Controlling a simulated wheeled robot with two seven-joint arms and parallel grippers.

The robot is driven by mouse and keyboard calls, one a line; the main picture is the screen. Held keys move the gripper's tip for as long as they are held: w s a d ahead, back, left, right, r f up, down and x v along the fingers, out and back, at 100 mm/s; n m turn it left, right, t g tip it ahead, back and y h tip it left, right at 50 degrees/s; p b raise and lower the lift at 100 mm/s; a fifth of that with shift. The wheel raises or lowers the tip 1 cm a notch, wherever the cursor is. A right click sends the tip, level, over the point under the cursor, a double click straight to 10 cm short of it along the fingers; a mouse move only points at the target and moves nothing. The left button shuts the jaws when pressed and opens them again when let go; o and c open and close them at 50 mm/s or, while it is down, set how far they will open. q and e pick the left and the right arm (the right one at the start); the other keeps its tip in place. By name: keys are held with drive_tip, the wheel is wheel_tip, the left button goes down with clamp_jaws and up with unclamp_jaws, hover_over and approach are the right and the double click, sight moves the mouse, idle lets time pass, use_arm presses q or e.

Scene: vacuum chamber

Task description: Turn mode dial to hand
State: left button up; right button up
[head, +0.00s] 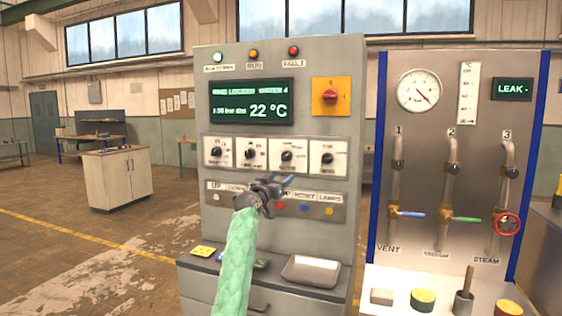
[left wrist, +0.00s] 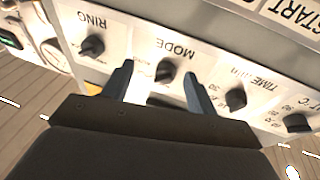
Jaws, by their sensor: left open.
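The mode dial (head: 287,156) is a black knob on a white plate, third from the left in the row of dials on the grey control cabinet (head: 348,120). In the left wrist view the picture is upside down and the mode dial (left wrist: 166,73) sits between my fingertips, under the label MODE. My left gripper (head: 287,181) is open, below the dial row in the head view; in the left wrist view its fingers (left wrist: 158,80) stand one on each side of the knob. I cannot tell whether they touch the panel. The dial's position markings are too small to read.
The ring dial (left wrist: 92,46) and time dial (left wrist: 236,98) flank the mode dial closely. A button row (head: 330,210) lies below, partly hidden by my arm. A red switch (head: 330,97) sits above right. A metal tray (head: 312,270) rests on the cabinet ledge.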

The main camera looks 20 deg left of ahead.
sight(284, 159)
use_arm(q)
drive_tip(key=w+r+t+p, duration=0.1)
drive_tip(key=w+r, duration=0.2)
drive_tip(key=w+r+t+y+p, duration=0.1)
drive_tip(key=w+r, duration=0.1)
drive_tip(key=w, duration=0.1)
drive_tip(key=shift+w+a+r+m, duration=0.2)
drive_tip(key=shift+w+r+m, duration=0.1)
drive_tip(key=shift+r, duration=0.1)
use_arm(e)
wheel_tip(284, 159, down, 10)
drive_tip(key=w, duration=0.1)
drive_tip(key=shift+w+r, duration=0.15)
drive_tip(key=shift+w, duration=0.1)
use_arm(q)
drive_tip(key=c, duration=1)
